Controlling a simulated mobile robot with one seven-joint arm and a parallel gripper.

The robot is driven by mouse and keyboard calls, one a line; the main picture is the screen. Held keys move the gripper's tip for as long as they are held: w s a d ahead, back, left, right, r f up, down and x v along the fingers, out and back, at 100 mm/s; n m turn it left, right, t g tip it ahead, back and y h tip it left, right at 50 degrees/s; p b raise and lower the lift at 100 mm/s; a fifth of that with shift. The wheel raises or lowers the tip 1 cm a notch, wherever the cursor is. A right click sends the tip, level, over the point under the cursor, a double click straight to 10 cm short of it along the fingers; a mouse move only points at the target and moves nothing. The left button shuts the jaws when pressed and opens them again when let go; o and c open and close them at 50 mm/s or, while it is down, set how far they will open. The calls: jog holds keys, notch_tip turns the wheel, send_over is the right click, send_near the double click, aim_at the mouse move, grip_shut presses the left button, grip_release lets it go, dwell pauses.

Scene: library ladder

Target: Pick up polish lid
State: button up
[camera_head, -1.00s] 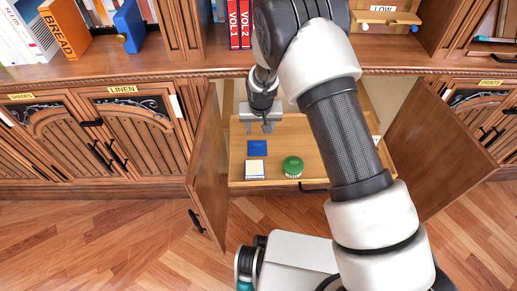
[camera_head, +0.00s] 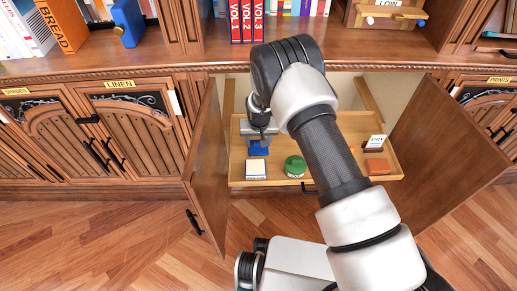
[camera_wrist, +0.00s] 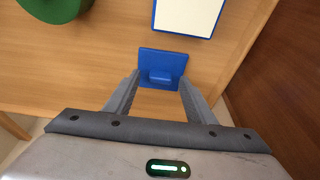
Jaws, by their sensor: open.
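The polish lid, a small blue square with a raised tab (camera_head: 258,150), lies in the pulled-out drawer (camera_head: 330,182). It also shows in the wrist view (camera_wrist: 163,62), with its tab between the fingertips. My gripper (camera_head: 261,140) is open just above the lid, one finger on each side of the tab; it fills the lower wrist view (camera_wrist: 158,82). I cannot tell whether the fingers touch the lid. A blue-rimmed box with a cream top (camera_head: 256,169) sits in front of the lid and also shows in the wrist view (camera_wrist: 187,14).
A round green tin (camera_head: 295,166) sits right of the box. Open cabinet doors stand left (camera_head: 207,165) and right (camera_head: 445,150) of the drawer.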

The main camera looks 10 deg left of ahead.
jog(key=c, duration=1.1)
jog(key=shift+r, duration=0.1)
